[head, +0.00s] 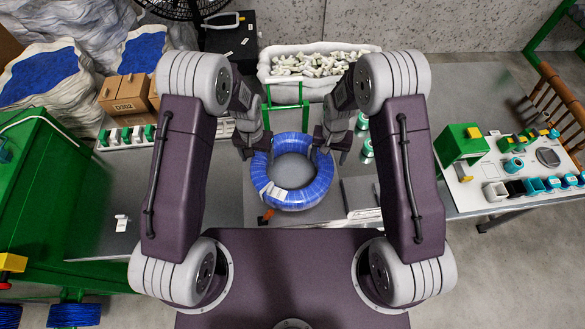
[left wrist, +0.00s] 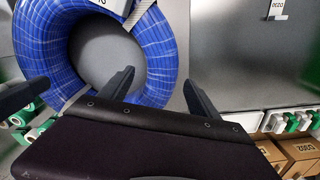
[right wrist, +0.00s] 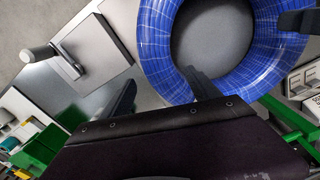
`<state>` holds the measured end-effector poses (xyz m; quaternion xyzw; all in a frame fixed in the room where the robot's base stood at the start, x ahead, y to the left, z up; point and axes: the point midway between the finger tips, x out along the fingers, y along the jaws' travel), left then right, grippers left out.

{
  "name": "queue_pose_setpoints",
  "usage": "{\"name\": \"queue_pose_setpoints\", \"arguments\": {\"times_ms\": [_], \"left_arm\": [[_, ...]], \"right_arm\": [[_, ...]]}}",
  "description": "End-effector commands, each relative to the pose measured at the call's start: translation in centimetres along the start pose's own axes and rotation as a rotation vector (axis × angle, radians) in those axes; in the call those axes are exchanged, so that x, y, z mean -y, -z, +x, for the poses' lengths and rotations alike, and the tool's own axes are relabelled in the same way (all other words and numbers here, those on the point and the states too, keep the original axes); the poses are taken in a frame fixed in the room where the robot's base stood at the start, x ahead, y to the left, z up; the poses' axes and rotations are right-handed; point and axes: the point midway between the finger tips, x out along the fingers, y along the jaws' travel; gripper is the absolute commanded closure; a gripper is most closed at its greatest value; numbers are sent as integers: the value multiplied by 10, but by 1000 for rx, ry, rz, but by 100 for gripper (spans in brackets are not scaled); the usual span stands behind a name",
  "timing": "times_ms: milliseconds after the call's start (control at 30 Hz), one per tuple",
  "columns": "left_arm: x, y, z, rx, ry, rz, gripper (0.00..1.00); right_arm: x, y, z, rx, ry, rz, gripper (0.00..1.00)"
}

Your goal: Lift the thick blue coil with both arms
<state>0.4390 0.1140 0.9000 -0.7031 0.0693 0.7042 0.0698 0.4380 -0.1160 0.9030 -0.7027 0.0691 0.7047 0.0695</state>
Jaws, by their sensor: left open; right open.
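The thick blue coil (head: 290,201) lies flat on the grey table in front of me, with a pale band or label (head: 271,190) on its lower left. My left gripper (head: 257,146) is open at the coil's left side. In the left wrist view the coil's ring (left wrist: 165,60) passes between its fingers, one over the hole and one outside. My right gripper (head: 326,149) is open at the right side. In the right wrist view the ring (right wrist: 158,50) likewise lies between its fingers. Whether the fingers touch the coil, I cannot tell.
A white bin of pale fittings (head: 317,64) stands behind the coil. Green-and-white spools (head: 367,150) stand to its right, and a grey plate (head: 358,192) lies beside it. Cardboard boxes (head: 126,92) are at left. A white board with parts (head: 470,192) is at right.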

Motion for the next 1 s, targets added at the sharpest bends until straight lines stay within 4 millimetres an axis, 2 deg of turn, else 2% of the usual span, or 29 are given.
{"name": "queue_pose_setpoints", "arguments": {"times_ms": [300,433,600,900,1000], "left_arm": [[0,-2,55,4,0,-1,29],[0,-1,72,3,0,-1,29],[0,0,84,1,0,-1,29],[0,0,86,0,0,-1,29],[0,0,86,0,0,-1,57]], "right_arm": [[0,-1,54,3,-1,0,29],[0,0,72,1,0,0,29],[0,0,84,0,0,0,29],[0,0,85,-1,0,0,29],[0,0,85,-1,0,0,57]]}}
